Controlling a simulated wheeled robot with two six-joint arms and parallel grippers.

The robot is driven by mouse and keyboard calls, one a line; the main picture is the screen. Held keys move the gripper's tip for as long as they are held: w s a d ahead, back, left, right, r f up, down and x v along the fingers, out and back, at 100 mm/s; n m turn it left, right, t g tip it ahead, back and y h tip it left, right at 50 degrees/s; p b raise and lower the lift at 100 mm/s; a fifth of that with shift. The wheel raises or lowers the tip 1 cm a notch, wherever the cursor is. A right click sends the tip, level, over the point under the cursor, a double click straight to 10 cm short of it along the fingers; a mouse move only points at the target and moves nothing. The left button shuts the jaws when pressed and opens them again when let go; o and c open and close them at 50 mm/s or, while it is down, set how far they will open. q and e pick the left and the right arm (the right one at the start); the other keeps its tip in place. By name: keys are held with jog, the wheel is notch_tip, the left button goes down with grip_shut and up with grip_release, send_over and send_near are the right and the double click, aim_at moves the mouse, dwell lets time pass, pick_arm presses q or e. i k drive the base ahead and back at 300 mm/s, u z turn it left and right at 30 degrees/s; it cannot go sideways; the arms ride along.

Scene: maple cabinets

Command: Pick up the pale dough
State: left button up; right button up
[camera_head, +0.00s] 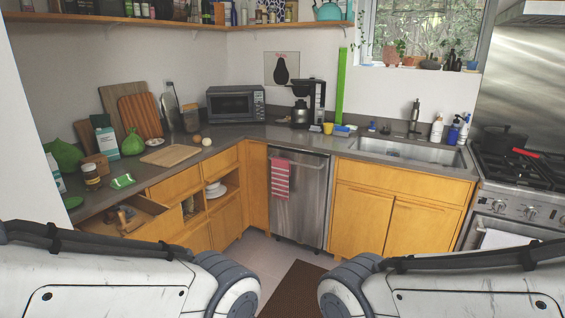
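Two small round things sit on the grey counter at the left, just past the wooden cutting board. My two white arms cross the bottom of the view from left and right, well short of the counter. Neither gripper shows.
A cutting board (171,155) lies flat on the left counter. A microwave (236,104) and coffee maker (308,103) stand behind. An open drawer (129,217) juts out at the left. A brown mat (297,288) lies on the floor before the dishwasher (298,200).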

aim_at(207, 142)
jog(key=z, duration=0.35)
jog(key=i, duration=3.65)
jog(key=u, duration=1.2)
jog(key=i, duration=1.15)
jog(key=u, duration=0.9)
